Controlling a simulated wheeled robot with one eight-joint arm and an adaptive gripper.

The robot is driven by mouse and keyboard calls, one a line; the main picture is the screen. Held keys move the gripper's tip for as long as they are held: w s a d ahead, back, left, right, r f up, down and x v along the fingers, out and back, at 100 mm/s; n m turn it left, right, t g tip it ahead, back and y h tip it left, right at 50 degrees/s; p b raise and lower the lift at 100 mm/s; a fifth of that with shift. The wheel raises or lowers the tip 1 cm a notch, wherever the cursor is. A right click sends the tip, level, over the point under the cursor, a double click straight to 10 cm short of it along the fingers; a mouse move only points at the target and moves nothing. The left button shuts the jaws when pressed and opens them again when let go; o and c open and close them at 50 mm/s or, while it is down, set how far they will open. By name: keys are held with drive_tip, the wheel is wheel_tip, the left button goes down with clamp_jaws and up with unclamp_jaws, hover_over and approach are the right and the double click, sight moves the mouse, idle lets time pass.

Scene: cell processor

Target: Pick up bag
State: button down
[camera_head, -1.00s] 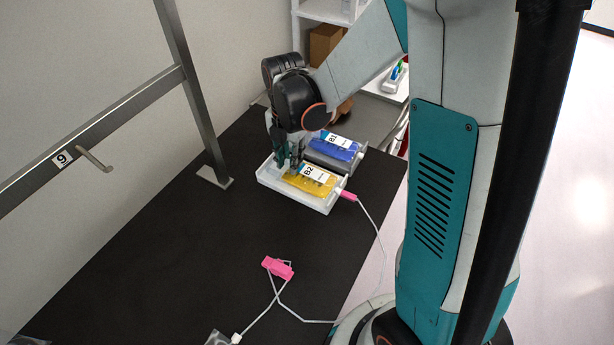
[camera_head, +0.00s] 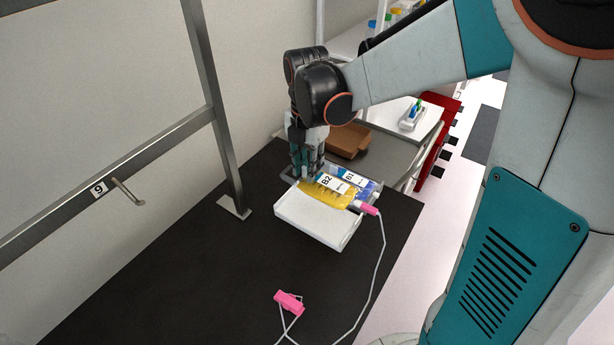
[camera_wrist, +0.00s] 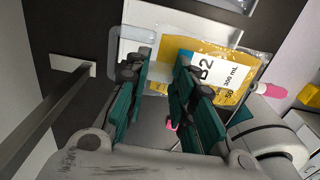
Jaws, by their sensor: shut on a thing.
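The yellow bag (camera_head: 322,193), labelled B2, is gripped at its left end by my gripper (camera_head: 307,174). It appears raised above the white tray (camera_head: 312,222), though the gap is hard to judge. The bag also shows in the wrist view (camera_wrist: 185,60), where it lies past the fingers of my gripper (camera_wrist: 160,66). The exact contact is partly hidden by the fingers. A pink connector (camera_head: 369,209) and white tube hang from the bag's right end. A blue bag (camera_head: 366,187), labelled B1, lies just behind the yellow bag and is partly covered by it.
A second pink piece (camera_head: 288,302) lies on the dark table (camera_head: 190,285) with the white tube. A metal frame (camera_head: 212,110) with a hook stands at the left. A brown box (camera_head: 348,140) is behind the bags. The table's front left is clear.

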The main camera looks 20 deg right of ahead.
wheel_tip(320, 180, up, 9)
drive_tip(key=p, duration=0.2)
drive_tip(key=shift+r, duration=0.15)
drive_tip(key=c, duration=2.3)
unclamp_jaws()
drive_tip(key=shift+s, duration=0.1)
clamp_jaws()
